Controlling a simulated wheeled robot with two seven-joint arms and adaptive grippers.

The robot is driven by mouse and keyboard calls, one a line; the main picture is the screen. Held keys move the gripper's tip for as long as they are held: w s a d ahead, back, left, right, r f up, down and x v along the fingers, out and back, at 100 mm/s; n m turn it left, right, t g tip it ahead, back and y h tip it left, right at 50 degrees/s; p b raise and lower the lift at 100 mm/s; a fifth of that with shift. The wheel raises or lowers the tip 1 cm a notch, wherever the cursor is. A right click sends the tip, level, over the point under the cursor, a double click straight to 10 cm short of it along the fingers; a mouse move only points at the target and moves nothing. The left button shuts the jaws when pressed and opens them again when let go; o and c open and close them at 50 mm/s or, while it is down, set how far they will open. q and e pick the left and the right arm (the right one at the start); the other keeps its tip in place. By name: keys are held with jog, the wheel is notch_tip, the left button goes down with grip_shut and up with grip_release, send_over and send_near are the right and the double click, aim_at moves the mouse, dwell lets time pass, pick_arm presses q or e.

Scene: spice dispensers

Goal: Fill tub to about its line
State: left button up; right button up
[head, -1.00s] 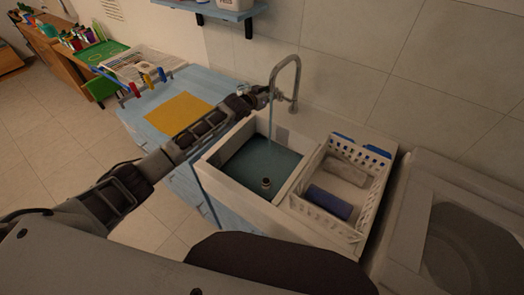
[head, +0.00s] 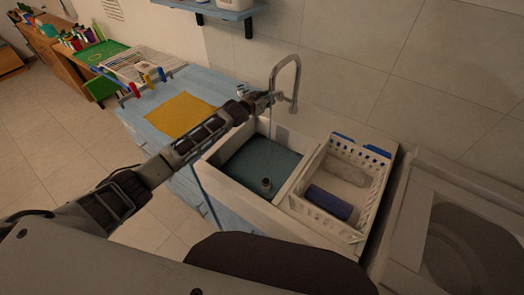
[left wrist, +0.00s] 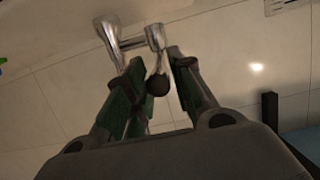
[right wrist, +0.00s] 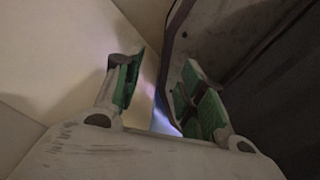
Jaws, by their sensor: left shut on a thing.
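The tub (head: 252,166) is the pale sink basin in the head view, holding blue-green water (head: 268,158) over its floor. A short dark drain fitting (head: 266,184) stands in it. A fill line cannot be made out. The curved metal tap (head: 296,70) rises behind it. My left gripper (head: 262,99) is at the tap's left side. In the left wrist view my left gripper (left wrist: 156,62) is shut on the tap lever (left wrist: 157,42), with its dark ball knob (left wrist: 158,85) between the fingers. My right gripper (right wrist: 165,72) is open and empty in the right wrist view.
A white basket (head: 374,190) with a blue roll (head: 328,202) and a pale cloth (head: 345,170) sits right of the basin. A grey machine (head: 425,190) stands at far right.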

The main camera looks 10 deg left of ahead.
pick_arm(q)
jog(key=shift+f, duration=0.15)
pick_arm(e)
jog(key=shift+a, duration=0.1)
pick_arm(q)
jog(key=shift+f, duration=0.1)
jog(key=shift+s+a+f, duration=0.1)
jog(key=shift+s+f, duration=0.1)
jog(key=shift+f, duration=0.2)
pick_arm(e)
jog(key=shift+a, duration=0.7)
jog(key=shift+d, duration=0.1)
pick_arm(q)
jog(key=o, duration=0.9)
jog(key=shift+o, duration=0.2)
pick_arm(e)
jog(key=shift+d, duration=0.65)
pick_arm(q)
jog(key=shift+r, duration=0.1)
pick_arm(e)
jog(key=shift+a, duration=0.1)
